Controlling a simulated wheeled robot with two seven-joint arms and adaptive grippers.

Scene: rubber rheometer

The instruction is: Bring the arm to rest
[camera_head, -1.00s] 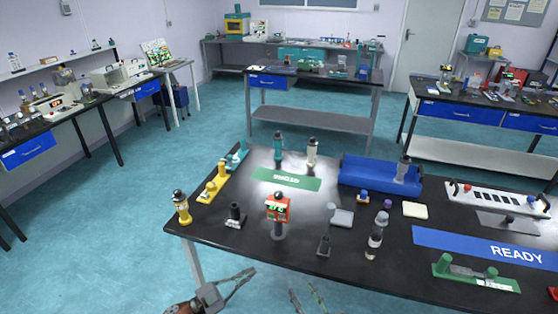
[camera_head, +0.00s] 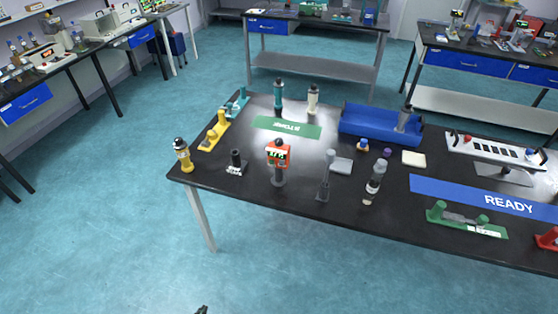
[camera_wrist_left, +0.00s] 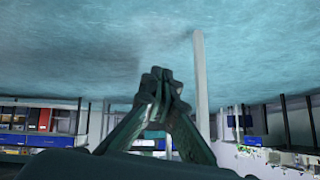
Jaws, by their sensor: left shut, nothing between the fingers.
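My left gripper (camera_wrist_left: 160,86) is shut and empty in the left wrist view, its two dark fingers meeting at the tips. My right gripper does not show.
The table holds a yellow bottle (camera_head: 182,155), an orange device (camera_head: 278,158), a clear bottle (camera_head: 373,185), a blue tray (camera_head: 365,128) and a blue READY strip (camera_head: 440,189). A table leg (camera_head: 200,217) stands at its front left. The floor (camera_head: 100,240) at left is clear.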

